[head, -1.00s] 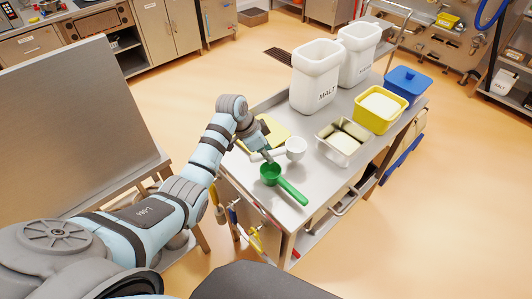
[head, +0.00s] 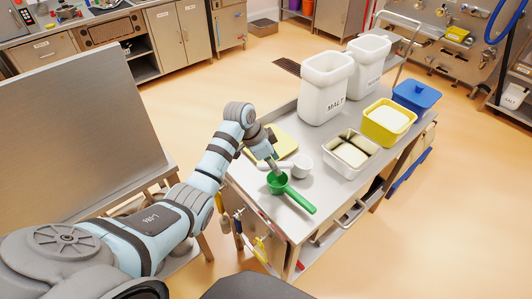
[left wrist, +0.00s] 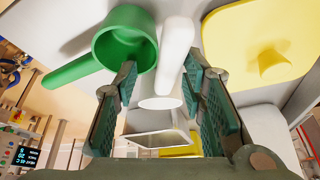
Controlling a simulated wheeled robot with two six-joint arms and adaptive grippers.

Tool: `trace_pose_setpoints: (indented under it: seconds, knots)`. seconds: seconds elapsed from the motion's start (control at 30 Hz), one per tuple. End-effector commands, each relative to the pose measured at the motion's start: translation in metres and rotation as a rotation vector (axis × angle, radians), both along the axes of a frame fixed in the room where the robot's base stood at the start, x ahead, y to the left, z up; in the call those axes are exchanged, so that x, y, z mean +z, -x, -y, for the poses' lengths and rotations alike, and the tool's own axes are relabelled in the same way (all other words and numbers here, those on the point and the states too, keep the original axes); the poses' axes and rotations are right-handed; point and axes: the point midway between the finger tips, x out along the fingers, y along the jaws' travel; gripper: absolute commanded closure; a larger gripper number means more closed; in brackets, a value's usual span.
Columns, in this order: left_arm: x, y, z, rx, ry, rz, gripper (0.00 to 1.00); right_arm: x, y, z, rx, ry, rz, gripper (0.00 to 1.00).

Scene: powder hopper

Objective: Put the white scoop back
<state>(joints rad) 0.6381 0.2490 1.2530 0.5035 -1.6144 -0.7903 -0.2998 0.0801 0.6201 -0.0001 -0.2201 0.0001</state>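The white scoop (head: 302,166) lies on the steel table, its handle pointing left toward my left gripper (head: 273,166). In the left wrist view, the white scoop's handle (left wrist: 175,48) shows between the fingers of my left gripper (left wrist: 162,72), which stand apart with gaps on both sides. The green scoop (head: 278,184) lies just in front, close to the fingertips; its cup (left wrist: 125,42) also shows at the left finger in the left wrist view. The head view does not show the fingertips clearly. My right gripper is out of view.
A yellow lid (head: 284,145) lies behind the scoops. A metal pan (head: 350,165) with pale contents, a yellow tub (head: 388,121), a blue-lidded tub (head: 415,95) and two white bins, one marked MALT (head: 324,88), stand farther right and back.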

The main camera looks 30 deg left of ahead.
Motion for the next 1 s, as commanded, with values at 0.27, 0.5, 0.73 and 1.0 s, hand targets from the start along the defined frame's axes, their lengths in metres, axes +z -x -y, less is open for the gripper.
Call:
trace_pose_setpoints:
  seconds: [0.27,0.5,0.73,1.0]
  knots:
    - [0.075,0.022,-0.023,0.001,-0.004,0.004,0.63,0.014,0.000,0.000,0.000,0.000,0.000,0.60]
    - [0.105,0.033,-0.031,0.000,-0.001,0.000,0.63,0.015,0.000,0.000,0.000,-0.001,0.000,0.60]
    - [0.105,0.033,-0.031,0.001,0.000,-0.001,0.63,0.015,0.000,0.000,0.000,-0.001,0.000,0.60]
    - [0.101,0.035,-0.030,0.005,-0.003,-0.004,0.63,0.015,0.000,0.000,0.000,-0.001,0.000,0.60]
